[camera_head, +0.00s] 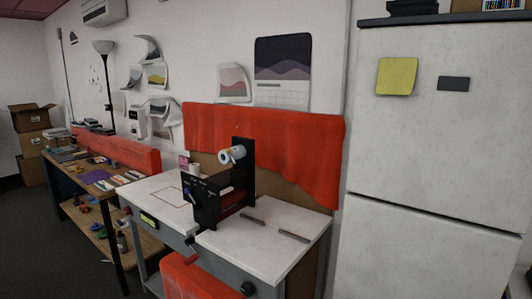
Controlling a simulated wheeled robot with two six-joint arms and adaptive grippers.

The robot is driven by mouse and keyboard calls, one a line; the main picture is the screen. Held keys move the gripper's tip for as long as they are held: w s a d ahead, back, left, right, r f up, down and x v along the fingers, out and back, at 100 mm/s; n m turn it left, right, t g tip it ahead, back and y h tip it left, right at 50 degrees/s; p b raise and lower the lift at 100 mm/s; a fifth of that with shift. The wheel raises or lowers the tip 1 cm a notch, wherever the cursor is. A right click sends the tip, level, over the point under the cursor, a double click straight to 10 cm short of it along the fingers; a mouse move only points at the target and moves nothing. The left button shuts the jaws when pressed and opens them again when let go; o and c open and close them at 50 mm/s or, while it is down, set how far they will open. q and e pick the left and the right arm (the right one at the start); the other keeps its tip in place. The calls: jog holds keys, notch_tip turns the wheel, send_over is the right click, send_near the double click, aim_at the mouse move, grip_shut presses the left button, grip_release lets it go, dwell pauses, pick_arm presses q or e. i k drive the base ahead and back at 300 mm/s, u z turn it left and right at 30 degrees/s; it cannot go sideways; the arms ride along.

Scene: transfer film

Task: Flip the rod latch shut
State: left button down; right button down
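A black film machine (207,208) stands on the white worktable (270,255), with two upright black plates. A pale roll (232,154) sits at the top of its rear plate. A pale rod or roller with a reddish section lies low between the plates. A small blue lever-like part (190,196) shows on the front plate. I cannot tell which part is the rod latch, or whether it is open or shut; it is too small. Neither of my grippers is in view.
Two grey strips (294,236) lie on the table's right part. An orange-covered seat (195,278) stands in front. A white fridge (440,150) stands right; a cluttered wooden bench (85,180) stands left.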

aim_at(236, 165)
jog(key=z, duration=0.35)
jog(key=i, duration=0.95)
jog(key=u, duration=0.15)
